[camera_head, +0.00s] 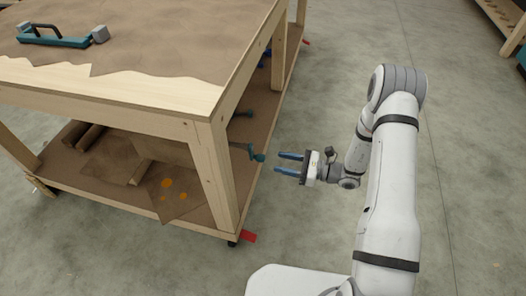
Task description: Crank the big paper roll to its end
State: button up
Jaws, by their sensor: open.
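A teal crank (256,154) sticks out from the right side of the wooden bench, beside the near corner leg. My gripper (280,163) is open and empty, its two blue fingers pointing left at the crank. Its fingertips are just to the right of the crank handle, with a small gap showing in this view. Brown paper (150,148) hangs under the bench top near the crank. Which roll the crank turns is hidden behind the leg, and I cannot make out the big roll itself.
The workbench (150,95) has a paper-covered top with a teal tool (55,39) on it. Another teal handle (243,114) sits farther back. On the lower shelf are brown rolls (84,135) and an orange-spotted sheet (172,196).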

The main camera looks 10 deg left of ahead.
aim_at(263, 158)
jog(key=a, duration=0.7)
jog(key=shift+w+a+b, duration=0.2)
jog(key=shift+w+b, duration=0.1)
jog(key=c, duration=1)
jog(key=shift+f, duration=0.1)
jog(key=shift+w, duration=0.1)
